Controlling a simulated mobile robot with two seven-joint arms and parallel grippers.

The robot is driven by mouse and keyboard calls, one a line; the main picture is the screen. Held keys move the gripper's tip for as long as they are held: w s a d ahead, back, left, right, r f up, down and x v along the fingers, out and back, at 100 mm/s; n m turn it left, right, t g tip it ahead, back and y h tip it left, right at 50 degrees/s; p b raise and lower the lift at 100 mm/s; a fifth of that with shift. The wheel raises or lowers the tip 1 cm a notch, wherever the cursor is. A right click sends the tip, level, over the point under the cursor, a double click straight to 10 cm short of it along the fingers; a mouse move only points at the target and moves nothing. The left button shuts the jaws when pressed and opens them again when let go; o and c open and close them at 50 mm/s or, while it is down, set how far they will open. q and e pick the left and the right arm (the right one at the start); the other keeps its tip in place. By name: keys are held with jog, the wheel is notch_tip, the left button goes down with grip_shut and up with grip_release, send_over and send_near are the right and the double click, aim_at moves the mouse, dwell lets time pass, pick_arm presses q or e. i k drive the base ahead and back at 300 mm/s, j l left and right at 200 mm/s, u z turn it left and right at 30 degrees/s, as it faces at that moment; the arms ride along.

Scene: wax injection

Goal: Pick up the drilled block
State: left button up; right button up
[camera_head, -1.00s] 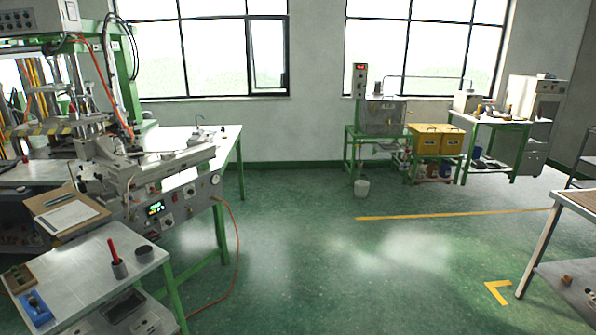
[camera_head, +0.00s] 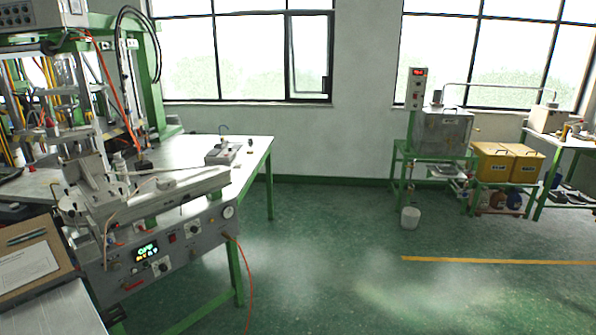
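I cannot make out a drilled block for certain in the head view. A small grey, block-like object (camera_head: 222,153) sits on the white table (camera_head: 256,150) behind the machine, too small to tell if it has holes. Neither of my grippers is in view.
A green-framed machine with a grey control box (camera_head: 160,252) stands close at the left. A clipboard (camera_head: 30,262) lies beside it, and an orange hose (camera_head: 249,285) hangs to the floor. A tank (camera_head: 442,130), yellow bins (camera_head: 507,163) and a white bucket (camera_head: 410,217) stand farther right. The green floor (camera_head: 330,260) between is open.

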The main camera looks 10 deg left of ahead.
aim_at(166, 184)
jog(key=i+u, duration=0.3)
jog(key=i+l+u, duration=0.2)
jog(key=i+u, duration=0.15)
jog(key=i, duration=0.15)
jog(key=i+l+u, duration=0.4)
jog(key=i+u, duration=0.2)
jog(key=u, duration=0.15)
jog(key=i+l+u, duration=0.2)
jog(key=u, duration=0.2)
jog(key=i+l+u, duration=0.3)
jog(key=u, duration=0.15)
